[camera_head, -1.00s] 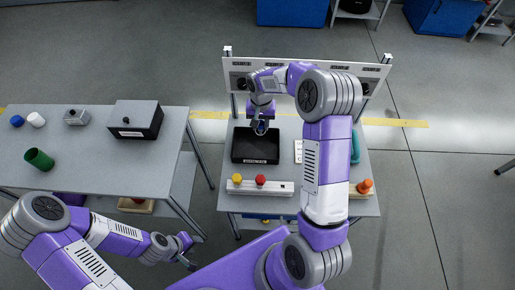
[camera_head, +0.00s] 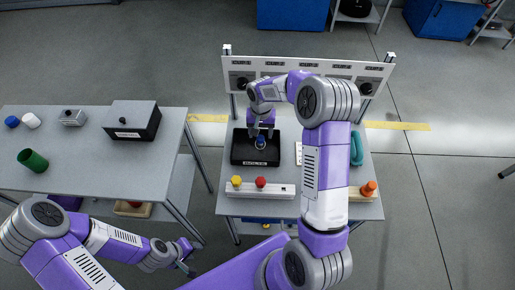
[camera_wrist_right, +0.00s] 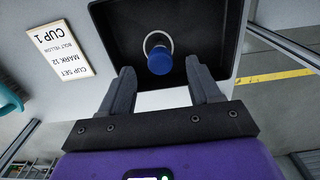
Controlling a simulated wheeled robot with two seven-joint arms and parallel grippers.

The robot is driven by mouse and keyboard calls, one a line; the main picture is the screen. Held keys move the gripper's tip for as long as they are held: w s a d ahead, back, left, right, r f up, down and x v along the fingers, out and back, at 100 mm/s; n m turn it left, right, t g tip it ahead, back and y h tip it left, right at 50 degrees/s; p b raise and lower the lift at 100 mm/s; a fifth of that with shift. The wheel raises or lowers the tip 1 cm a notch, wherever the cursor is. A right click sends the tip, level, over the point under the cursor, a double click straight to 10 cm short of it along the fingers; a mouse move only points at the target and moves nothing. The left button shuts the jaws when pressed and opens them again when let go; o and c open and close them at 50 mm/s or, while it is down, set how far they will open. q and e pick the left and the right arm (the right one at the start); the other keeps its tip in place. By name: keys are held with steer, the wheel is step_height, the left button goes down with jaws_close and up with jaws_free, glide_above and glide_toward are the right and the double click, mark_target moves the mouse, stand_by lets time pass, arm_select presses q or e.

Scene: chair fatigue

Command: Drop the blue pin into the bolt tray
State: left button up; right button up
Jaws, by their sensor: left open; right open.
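The blue pin (camera_head: 261,142) is over the black bolt tray (camera_head: 238,149), within its outline. In the right wrist view the blue pin (camera_wrist_right: 159,61) shows its round blue head with a pale ring beside it, against the dark floor of the tray (camera_wrist_right: 118,22). My right gripper (camera_head: 262,132) is open above the tray, with its two fingers on either side of the pin and apart from it. Whether the pin rests on the tray floor is hard to tell. My left gripper (camera_head: 188,260) is open and empty, low at the left.
A white rail with a yellow knob (camera_head: 236,181) and a red knob (camera_head: 261,182) lies in front of the tray. A white card (camera_wrist_right: 60,52) is beside the tray. An orange peg (camera_head: 369,188) stands at right. The left table holds a black box (camera_head: 132,121) and green cup (camera_head: 33,160).

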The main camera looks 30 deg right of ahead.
step_height(320, 180, up, 8)
steer(key=p, duration=0.2)
steer(key=shift+f, duration=0.2)
stand_by(0.4)
